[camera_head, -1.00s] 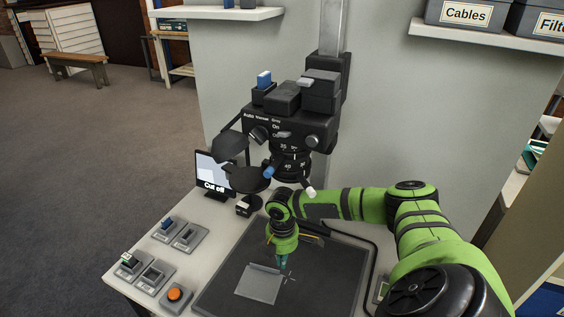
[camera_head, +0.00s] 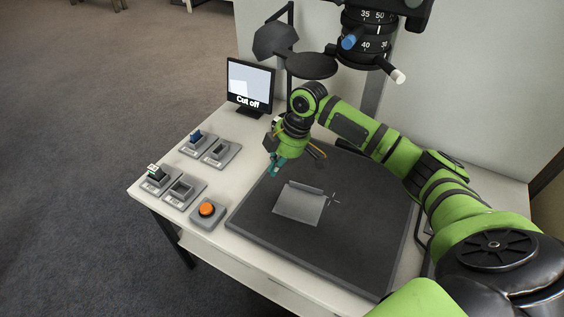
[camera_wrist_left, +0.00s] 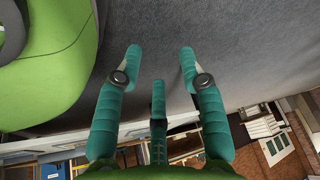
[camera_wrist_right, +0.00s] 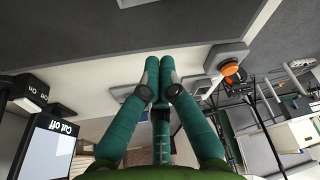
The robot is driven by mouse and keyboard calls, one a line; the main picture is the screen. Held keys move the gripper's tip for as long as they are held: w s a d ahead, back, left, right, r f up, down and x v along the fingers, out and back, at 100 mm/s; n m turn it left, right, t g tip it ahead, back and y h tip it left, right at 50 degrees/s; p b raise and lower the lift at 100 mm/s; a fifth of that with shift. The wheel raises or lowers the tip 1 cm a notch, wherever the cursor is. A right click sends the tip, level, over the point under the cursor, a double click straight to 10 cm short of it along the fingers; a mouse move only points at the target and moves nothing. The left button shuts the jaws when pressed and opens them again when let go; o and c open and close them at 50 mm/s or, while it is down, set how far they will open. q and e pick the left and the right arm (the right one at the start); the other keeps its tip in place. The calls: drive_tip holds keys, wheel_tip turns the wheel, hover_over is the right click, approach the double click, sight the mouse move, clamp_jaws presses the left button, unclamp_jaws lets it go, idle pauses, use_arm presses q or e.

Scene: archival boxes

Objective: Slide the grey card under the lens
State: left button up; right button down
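The grey card (camera_head: 299,207), with a raised strip along its back edge, lies flat on the dark board (camera_head: 350,250). Its right edge is just left of a thin cross mark (camera_head: 333,201) on the board. The lens (camera_head: 368,45) hangs above the back of the board. My right gripper (camera_head: 274,169) is behind and left of the card, apart from it, near the board's left edge. In the right wrist view its fingertips (camera_wrist_right: 158,65) meet with nothing seen between them. My left gripper (camera_wrist_left: 160,55) shows only in the left wrist view, open and empty.
A monitor (camera_head: 250,85) reading "Cut off" stands at the table's back left. Several small switch boxes (camera_head: 219,152) and an orange button (camera_head: 207,209) sit left of the board. A round dark lamp head (camera_head: 311,65) hangs behind my right gripper.

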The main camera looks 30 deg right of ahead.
sight(282, 188)
drive_tip(key=x, duration=0.6)
drive_tip(key=shift+b, duration=0.35)
drive_tip(key=d, duration=0.1)
drive_tip(key=s+d, duration=0.2)
drive_tip(key=shift+d+r, duration=0.2)
drive_tip(key=shift+d, duration=0.1)
use_arm(q)
drive_tip(key=shift+w, duration=0.8)
drive_tip(key=shift+s+r+p, duration=0.1)
drive_tip(key=shift+p, duration=0.2)
